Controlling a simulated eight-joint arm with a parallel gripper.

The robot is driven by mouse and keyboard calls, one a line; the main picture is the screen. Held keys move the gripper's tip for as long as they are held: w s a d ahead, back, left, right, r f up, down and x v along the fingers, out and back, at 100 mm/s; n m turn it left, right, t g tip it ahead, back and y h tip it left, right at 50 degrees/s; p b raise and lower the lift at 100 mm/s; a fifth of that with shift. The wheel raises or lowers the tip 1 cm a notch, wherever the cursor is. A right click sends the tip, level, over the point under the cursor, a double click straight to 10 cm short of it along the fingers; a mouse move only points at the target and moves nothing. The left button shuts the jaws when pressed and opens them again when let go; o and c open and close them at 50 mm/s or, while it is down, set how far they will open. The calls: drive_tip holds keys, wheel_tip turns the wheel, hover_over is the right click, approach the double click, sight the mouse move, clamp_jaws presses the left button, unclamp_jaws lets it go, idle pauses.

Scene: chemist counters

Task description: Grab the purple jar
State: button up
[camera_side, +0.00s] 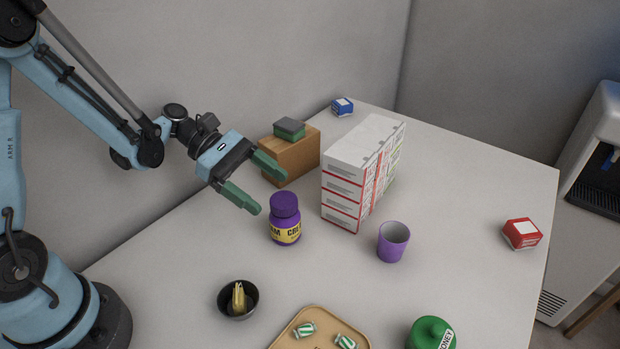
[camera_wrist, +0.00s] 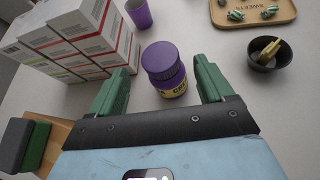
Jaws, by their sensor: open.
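The purple jar (camera_side: 285,219) stands upright on the white counter. It has a purple lid and a yellow label. In the wrist view the jar (camera_wrist: 163,69) shows between and just beyond the two green fingers. My gripper (camera_side: 263,187) is open and empty, above the counter to the upper left of the jar in the side view. The gripper (camera_wrist: 163,92) also shows in the wrist view with its fingers wide apart. The fingers do not appear to touch the jar.
Stacked white boxes (camera_side: 350,180) stand close behind the jar. A purple cup (camera_side: 393,242) is to its right. A brown box (camera_side: 291,157) sits behind my gripper. A black bowl (camera_side: 238,299), a tray (camera_side: 276,342) and a green jar (camera_side: 431,334) are in front. A red box (camera_side: 522,233) lies far right.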

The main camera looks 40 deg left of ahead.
sight(283, 200)
drive_tip(key=shift+s+f+n+h, duration=0.1)
drive_tip(key=shift+f+n+h, duration=0.05)
drive_tip(key=shift+n+h, duration=0.25)
drive_tip(key=shift+d+f, duration=0.1)
drive_tip(key=shift+d, duration=0.05)
drive_tip(key=shift+x, duration=3.55)
drive_tip(key=shift+c, duration=0.5)
drive_tip(key=c, duration=1)
drive_tip(key=shift+r, duration=0.2)
drive_tip(key=shift+c, duration=0.2)
